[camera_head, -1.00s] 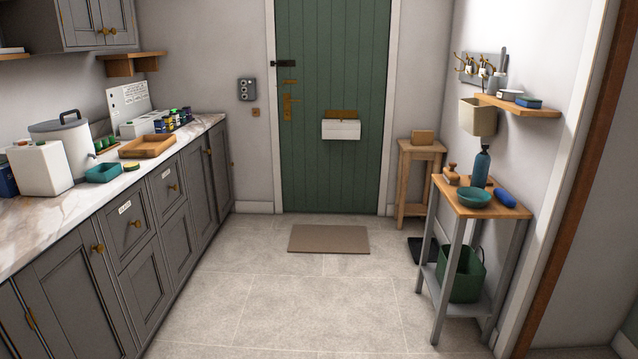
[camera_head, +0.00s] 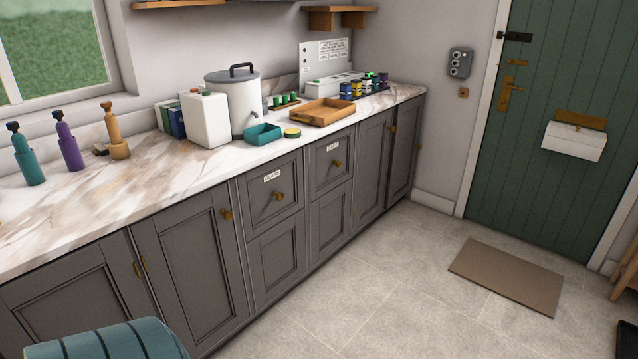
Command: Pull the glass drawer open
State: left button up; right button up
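The glass drawer (camera_head: 290,217) is a grey upper drawer front in the cabinet run, with a white label that reads GLASS (camera_head: 272,176) and a round brass knob (camera_head: 278,195). It looks shut, flush with the fronts around it. A similar labelled drawer (camera_head: 326,180) with its own brass knob is just to its right; its label is too small to read surely. Neither of my grippers shows in the head view.
The marble counter (camera_head: 90,215) holds bottles, a white box (camera_head: 207,120), a lidded urn (camera_head: 240,98), a teal tray (camera_head: 262,134) and a wooden tray (camera_head: 322,112). A ribbed teal rounded thing (camera_head: 110,342) is at the lower left. The tiled floor (camera_head: 370,290) before the drawers is clear.

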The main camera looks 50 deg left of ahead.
aim_at(272, 191)
jog(key=i+u, duration=0.25)
jog(key=i, duration=0.2)
jog(key=i+l+u, duration=0.55)
jog(key=i, duration=0.3)
jog(key=i+l+u, duration=0.8)
